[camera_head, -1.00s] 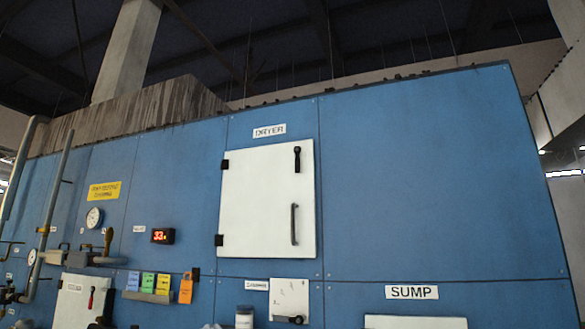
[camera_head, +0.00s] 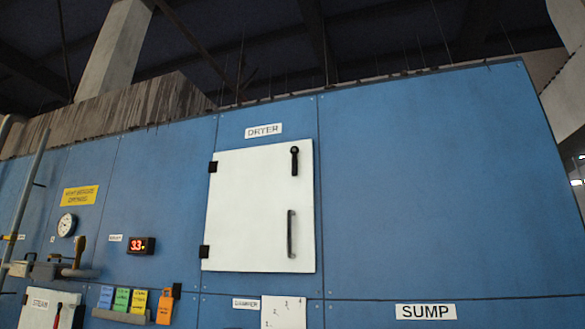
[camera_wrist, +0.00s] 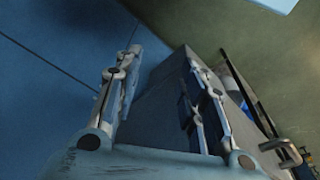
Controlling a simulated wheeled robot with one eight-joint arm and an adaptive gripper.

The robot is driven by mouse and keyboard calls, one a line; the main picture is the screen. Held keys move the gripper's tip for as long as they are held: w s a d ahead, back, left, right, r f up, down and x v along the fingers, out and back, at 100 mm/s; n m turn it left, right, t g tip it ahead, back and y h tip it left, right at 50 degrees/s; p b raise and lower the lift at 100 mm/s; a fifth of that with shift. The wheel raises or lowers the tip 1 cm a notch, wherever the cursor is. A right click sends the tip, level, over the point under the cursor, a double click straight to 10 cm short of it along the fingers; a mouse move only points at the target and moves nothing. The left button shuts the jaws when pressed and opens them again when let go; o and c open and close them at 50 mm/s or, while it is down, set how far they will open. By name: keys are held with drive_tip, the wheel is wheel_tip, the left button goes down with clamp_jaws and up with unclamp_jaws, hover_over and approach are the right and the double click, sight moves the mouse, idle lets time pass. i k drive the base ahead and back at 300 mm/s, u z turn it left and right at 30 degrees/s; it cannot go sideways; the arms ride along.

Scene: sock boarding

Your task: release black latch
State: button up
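A black latch (camera_head: 294,161) sits upright at the top right of the white dryer door (camera_head: 245,215), under the DRYER label (camera_head: 263,130). The door looks closed flush against the blue panel. A dark grey bar handle (camera_head: 291,234) is lower on the same door. My gripper (camera_wrist: 162,62) shows only in the wrist view. Its two fingers are spread apart with nothing between them. The black latch does not show in the wrist view, so I cannot tell the distance between it and my gripper.
Below the dryer door is a smaller white panel (camera_head: 283,313), cut by the frame edge. Coloured tags (camera_head: 122,300), a red display (camera_head: 141,245), a gauge (camera_head: 67,225) and pipes are at left. The wrist view shows a blue surface (camera_wrist: 45,70) and a metal handle (camera_wrist: 282,150).

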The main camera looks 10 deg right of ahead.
sight(294, 150)
drive_tip(key=u, duration=0.3)
drive_tip(key=k, duration=1.9)
drive_tip(key=z, duration=0.6)
drive_tip(key=i, duration=1)
drive_tip(key=z, duration=0.05)
